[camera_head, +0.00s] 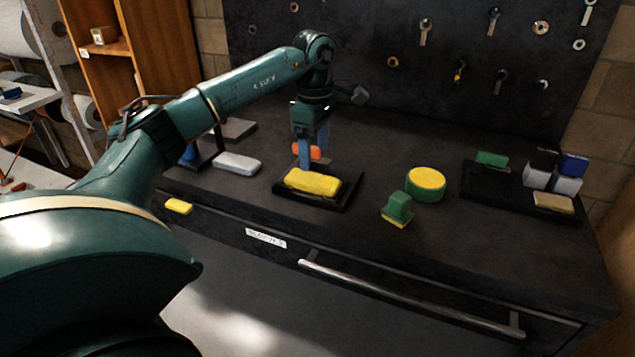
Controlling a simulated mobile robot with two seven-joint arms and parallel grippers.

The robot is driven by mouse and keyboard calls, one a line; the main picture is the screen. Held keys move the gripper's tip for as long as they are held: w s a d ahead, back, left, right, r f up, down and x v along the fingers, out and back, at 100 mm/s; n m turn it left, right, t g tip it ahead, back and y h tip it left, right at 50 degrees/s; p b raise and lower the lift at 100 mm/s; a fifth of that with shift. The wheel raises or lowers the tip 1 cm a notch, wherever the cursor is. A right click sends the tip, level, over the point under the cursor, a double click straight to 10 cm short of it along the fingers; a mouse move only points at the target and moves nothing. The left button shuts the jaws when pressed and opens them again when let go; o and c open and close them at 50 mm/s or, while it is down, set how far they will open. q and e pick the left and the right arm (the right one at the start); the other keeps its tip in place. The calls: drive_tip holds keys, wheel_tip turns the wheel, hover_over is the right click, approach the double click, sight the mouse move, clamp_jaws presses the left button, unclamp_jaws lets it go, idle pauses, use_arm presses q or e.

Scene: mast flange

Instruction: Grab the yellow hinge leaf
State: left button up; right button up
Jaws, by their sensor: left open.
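A yellow rounded block (313,182) lies in a shallow black tray (345,199) near the middle of the bench. A smaller flat yellow piece (178,206) lies near the bench's front edge at the left. I cannot tell from shape alone which yellow piece is the hinge leaf. My left gripper (311,156) points down just above the back of the tray, over the yellow block's far side. Its blue fingers are open, and nothing shows held between them. Whether they touch the block is unclear. My right gripper is not in view.
An orange piece (315,153) sits behind the fingers. A white block (237,164) lies left of the tray. A green-and-yellow round part (425,184) and a green block (398,208) stand to the right. A black tray (482,186) with several blocks is farther right.

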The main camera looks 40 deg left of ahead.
sight(317, 180)
use_arm(q)
drive_tip(key=shift+w+d+f+p, duration=0.1)
drive_tip(key=shift+f+p, duration=0.1)
drive_tip(key=shift+f, duration=1.6)
drive_tip(key=shift+d+f+p, duration=0.1)
drive_tip(key=shift+f+p, duration=0.05)
drive_tip(key=shift+f, duration=1.6)
drive_tip(key=shift+c, duration=0.4)
drive_tip(key=shift+r, duration=0.1)
drive_tip(key=c, duration=1.3)
